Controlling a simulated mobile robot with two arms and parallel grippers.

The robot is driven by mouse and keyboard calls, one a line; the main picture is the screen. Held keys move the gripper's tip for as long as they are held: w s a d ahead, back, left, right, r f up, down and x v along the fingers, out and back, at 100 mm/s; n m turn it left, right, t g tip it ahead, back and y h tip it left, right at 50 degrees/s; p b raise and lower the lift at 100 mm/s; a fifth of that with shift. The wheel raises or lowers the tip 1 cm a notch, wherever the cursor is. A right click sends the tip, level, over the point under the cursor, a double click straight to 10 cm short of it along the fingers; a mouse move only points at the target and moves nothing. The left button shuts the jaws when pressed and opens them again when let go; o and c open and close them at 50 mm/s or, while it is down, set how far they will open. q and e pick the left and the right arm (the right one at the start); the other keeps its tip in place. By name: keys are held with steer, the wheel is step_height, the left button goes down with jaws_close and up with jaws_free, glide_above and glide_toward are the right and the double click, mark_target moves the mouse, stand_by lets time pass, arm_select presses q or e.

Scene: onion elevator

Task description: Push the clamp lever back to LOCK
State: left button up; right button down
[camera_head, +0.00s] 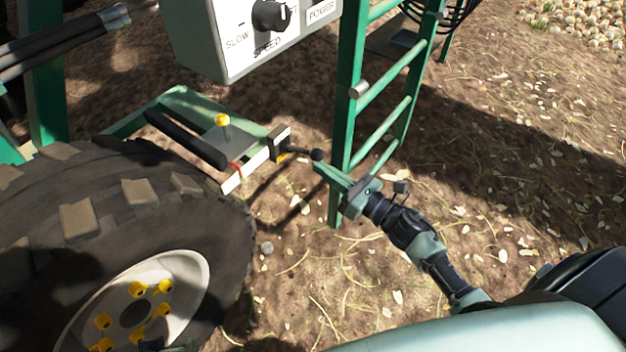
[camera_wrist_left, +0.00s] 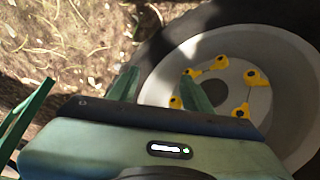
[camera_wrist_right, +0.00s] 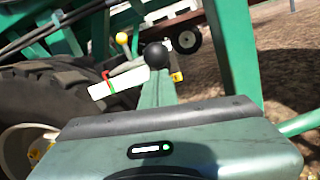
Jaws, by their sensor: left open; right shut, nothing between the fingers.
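The clamp lever (camera_head: 300,151) is a dark rod with a black ball knob, sticking out to the right from a small bracket beside the tyre. My left gripper (camera_wrist_left: 160,88) is open and empty, in front of the wheel hub (camera_wrist_left: 222,85).
A large tyre (camera_head: 90,205) stands at left. A green ladder (camera_head: 348,110) rises just behind my right gripper. A control box (camera_head: 235,45) with a speed dial hangs above. A yellow-knobbed lever (camera_head: 222,120) stands left of the bracket. Open soil lies at right.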

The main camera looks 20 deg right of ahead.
arm_select(q)
steer(key=s+a+f+g+p, duration=0.1)
steer(key=s+f+p, duration=0.4)
steer(key=f, duration=1.3)
steer(key=shift+s+g+p, duration=0.35)
steer(key=shift+s+g, duration=0.35)
steer(key=shift+g, duration=0.1)
arm_select(e)
steer(key=shift+w+r+g+h, duration=0.15)
steer(key=shift+r+g+h, duration=0.25)
steer(key=shift+r+g, duration=0.55)
arm_select(q)
steer(key=shift+f, duration=0.15)
arm_select(e)
steer(key=shift+r+t, duration=0.25)
steer(key=shift+r, duration=0.05)
